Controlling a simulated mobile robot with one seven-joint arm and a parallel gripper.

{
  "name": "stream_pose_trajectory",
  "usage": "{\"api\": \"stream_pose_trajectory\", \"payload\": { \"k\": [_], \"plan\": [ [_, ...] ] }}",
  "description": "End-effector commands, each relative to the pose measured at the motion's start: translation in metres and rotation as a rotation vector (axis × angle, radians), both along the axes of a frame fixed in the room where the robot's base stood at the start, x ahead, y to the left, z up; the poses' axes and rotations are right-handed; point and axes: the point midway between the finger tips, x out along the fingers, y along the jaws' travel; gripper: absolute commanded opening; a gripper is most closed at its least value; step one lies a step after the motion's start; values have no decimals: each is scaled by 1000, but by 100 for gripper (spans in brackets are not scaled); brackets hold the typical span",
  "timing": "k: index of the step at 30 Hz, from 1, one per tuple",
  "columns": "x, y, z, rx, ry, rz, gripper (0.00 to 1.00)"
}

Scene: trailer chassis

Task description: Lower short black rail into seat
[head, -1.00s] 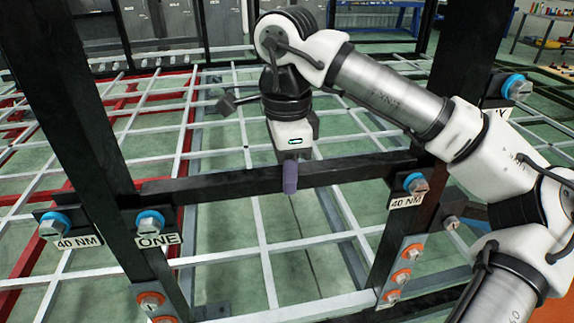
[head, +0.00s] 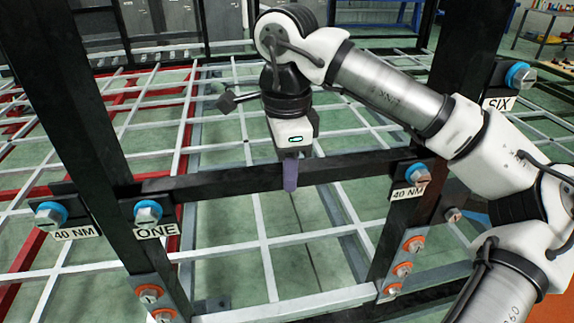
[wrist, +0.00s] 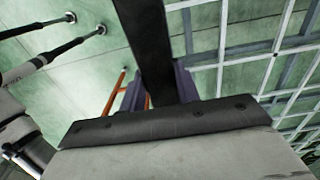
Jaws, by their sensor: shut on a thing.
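The short black rail (head: 230,185) lies nearly level between two upright black posts, the left post (head: 75,110) and the right post (head: 395,235). My gripper (head: 290,177) comes down from above and is shut on the rail near its middle. In the wrist view the purple fingers (wrist: 158,90) stand on both sides of the rail (wrist: 147,40). The rail's left end is close to the left post, above the bolt marked ONE (head: 148,212). Its right end is by the bolt marked 40 NM (head: 414,174). Whether either end touches its seat cannot be told.
Another bolt marked 40 NM (head: 50,214) sticks out at far left, and one marked SIX (head: 518,76) at upper right. Orange-ringed bolts (head: 403,268) sit on lower plates. A pale grid frame (head: 262,235) spreads below and behind. Lockers stand at the back.

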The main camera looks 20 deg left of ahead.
Motion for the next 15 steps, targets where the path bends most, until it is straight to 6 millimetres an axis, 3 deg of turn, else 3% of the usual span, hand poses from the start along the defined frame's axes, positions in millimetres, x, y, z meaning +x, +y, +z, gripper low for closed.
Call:
{"api": "stream_pose_trajectory", "payload": {
  "k": [5, 6, 12, 15],
  "plan": [
    [0, 0, -2, 1, -2, 0, 0],
    [0, 0, -2, 1, -2, 0, 33],
    [0, 0, -2, 1, -1, 0, 57],
    [0, 0, -2, 1, -1, 0, 57]
  ]
}}
